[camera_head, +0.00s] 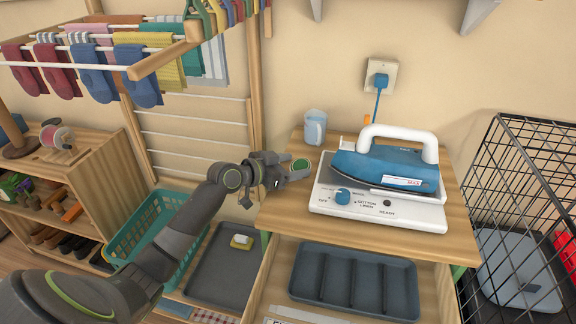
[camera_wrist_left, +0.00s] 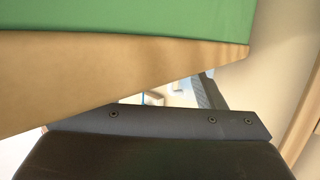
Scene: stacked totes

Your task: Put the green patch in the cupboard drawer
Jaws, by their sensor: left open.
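The cupboard drawer (camera_head: 277,268) is pulled out and holds a grey compartment tray (camera_head: 355,280). In the left wrist view a large green surface (camera_wrist_left: 130,18) with a wooden band fills the top, above my dark gripper part (camera_wrist_left: 190,122). My right gripper is out of view.
A blue iron (camera_head: 390,165) on its white base (camera_head: 375,205) and a clear cup (camera_head: 315,127) stand on the cupboard top. A wire cage (camera_head: 520,170) is on the right. A teal basket (camera_head: 150,225) and a grey tray (camera_head: 222,265) lie left of the drawer.

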